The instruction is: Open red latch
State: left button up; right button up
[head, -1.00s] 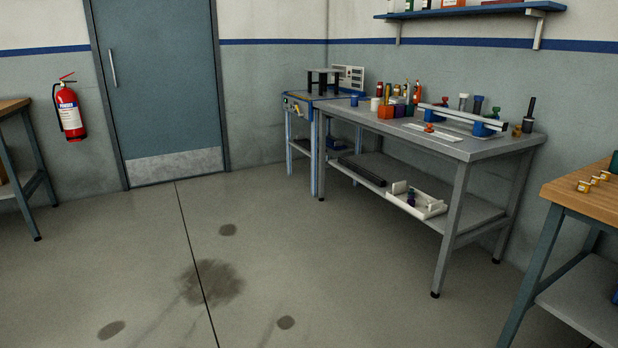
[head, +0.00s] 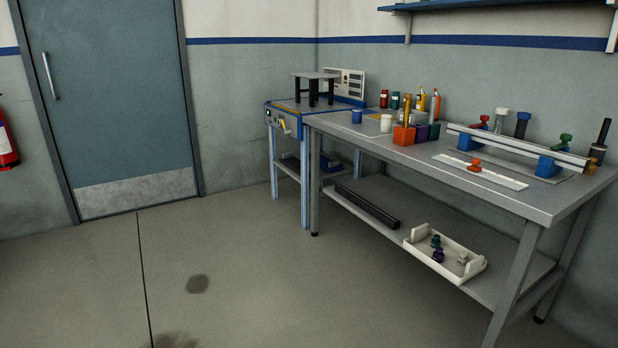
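A small red latch-like piece (head: 475,165) sits on a white strip (head: 482,174) on the grey workbench in the head view. A second red piece (head: 480,122) stands behind the long metal rail (head: 515,146), partly hidden by it. A green piece of similar shape (head: 564,142) is near the rail's right end. The rail rests on blue supports (head: 547,165). I cannot tell from this distance which red piece is the latch or whether it is open. Neither of my grippers shows in the view.
The grey workbench (head: 400,160) stands against the wall with a lower shelf holding a white tray (head: 470,277) and a dark bar (head: 367,205). A blue-framed stand (head: 306,190) adjoins its left end. Bottles and coloured blocks crowd the bench. The floor in front is clear.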

aim_at(484, 118)
jog(key=i+z, duration=0.2)
jog(key=i, duration=0.2)
jog(key=i+j+z, duration=0.2)
jog(key=i, duration=0.2)
jog(key=i+j+z, duration=0.2)
jog(key=i, duration=0.2)
